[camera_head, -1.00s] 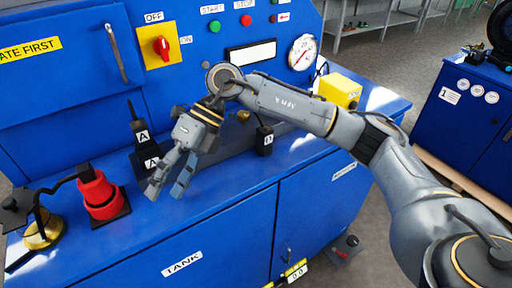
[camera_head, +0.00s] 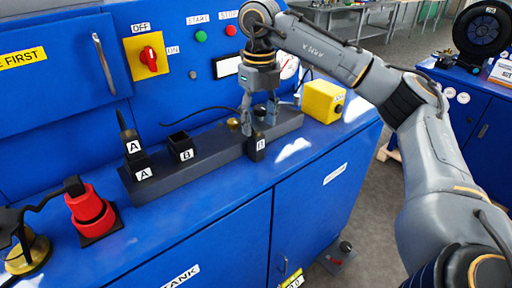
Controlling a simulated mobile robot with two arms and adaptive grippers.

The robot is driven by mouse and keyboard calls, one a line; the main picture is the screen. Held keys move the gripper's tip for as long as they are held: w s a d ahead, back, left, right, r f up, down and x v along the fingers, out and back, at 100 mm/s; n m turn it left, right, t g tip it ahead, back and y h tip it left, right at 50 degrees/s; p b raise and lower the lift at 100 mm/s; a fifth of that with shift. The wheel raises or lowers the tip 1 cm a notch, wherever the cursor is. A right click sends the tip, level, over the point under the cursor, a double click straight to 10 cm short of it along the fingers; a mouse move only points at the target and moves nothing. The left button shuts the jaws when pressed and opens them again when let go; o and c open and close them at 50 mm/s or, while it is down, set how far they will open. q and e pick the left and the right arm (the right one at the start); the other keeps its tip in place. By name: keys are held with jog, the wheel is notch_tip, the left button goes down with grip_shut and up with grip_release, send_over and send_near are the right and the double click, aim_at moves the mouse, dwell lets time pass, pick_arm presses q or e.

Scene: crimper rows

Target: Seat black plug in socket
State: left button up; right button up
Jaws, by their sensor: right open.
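A black plug (camera_head: 257,149) with a white label, apparently B, stands upright at the front edge of a dark grey rail (camera_head: 208,167). My right gripper (camera_head: 258,126) points down over this plug, open, with its fingertips at the plug's top. I cannot tell whether they touch it. An empty-looking black socket (camera_head: 180,141) labelled B sits on the rail to the left. Further left a black plug (camera_head: 131,137) labelled A stands in a socket (camera_head: 143,166) also labelled A. My left gripper is not in view.
A yellow box (camera_head: 322,101) stands right of the rail. A red plug-like piece (camera_head: 88,209) and a brass piece (camera_head: 28,252) with a black cable stand at the left. A thin black cable (camera_head: 200,108) runs behind the rail. The bench front (camera_head: 150,255) is clear.

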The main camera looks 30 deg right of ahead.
aim_at(257, 144)
jog(key=shift+f, duration=0.75)
jog(key=f, duration=0.1)
jog(key=f+p, duration=0.1)
jog(key=f, duration=0.1)
jog(key=f+p, duration=0.1)
jog(key=f, duration=0.1)
jog(key=shift+w+a, duration=0.1)
jog(key=shift+a, duration=0.2)
jog(key=shift+f, duration=0.25)
grip_shut()
